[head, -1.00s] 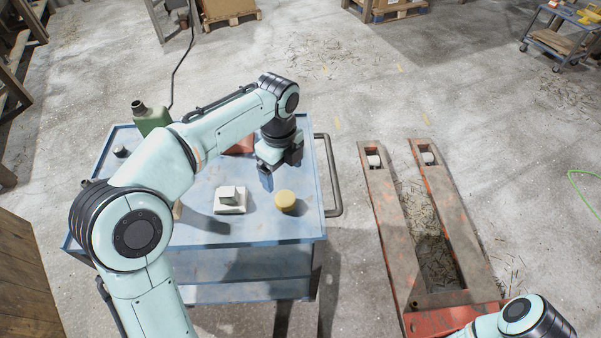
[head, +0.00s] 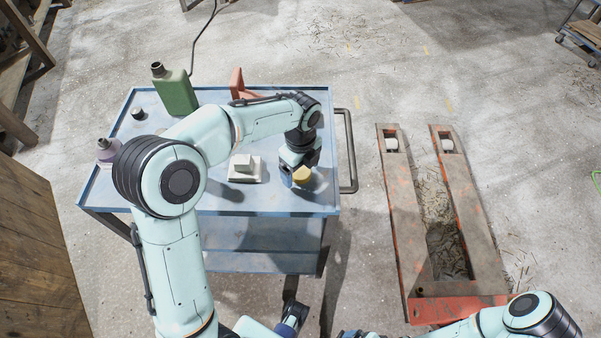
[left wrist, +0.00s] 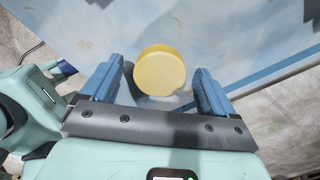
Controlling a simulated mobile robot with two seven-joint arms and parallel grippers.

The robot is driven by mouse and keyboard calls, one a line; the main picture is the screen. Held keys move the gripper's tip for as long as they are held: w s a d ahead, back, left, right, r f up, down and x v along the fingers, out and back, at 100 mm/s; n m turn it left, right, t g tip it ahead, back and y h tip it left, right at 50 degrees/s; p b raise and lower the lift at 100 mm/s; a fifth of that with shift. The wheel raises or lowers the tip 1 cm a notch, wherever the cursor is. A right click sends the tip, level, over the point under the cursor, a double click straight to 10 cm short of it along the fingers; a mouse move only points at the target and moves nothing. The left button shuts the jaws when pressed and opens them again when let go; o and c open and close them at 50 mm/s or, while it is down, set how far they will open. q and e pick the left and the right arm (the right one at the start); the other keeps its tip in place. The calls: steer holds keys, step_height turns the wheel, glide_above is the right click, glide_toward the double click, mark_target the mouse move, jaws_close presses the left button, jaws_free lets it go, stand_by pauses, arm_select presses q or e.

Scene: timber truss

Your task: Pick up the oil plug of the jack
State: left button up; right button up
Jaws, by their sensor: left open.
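A round yellow disc (head: 302,175) lies on the blue cart top (head: 225,200) near its right front corner. My left gripper (head: 294,178) points down at it, open. In the left wrist view, the yellow disc (left wrist: 160,70) shows between and slightly beyond the two blue fingers (left wrist: 155,90), with gaps on both sides. Nothing is gripped. A small black cylinder (head: 138,113) stands at the cart's far left. The frames do not show for sure which small part is the oil plug. My right gripper (head: 292,318) seems to show at the bottom edge, its jaws unclear.
A white block on a plate (head: 244,169) sits left of the disc. A green canister (head: 175,92), a reddish bracket (head: 237,84) and a pale bottle (head: 108,149) stand on the cart. A handle rail (head: 350,150) juts right. An orange pallet jack (head: 410,230) stands on the floor.

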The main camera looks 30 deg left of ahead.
arm_select(q)
steer(key=shift+f, duration=0.6)
steer(key=c, duration=1.1)
steer(key=shift+r, duration=0.1)
steer(key=shift+c, duration=0.2)
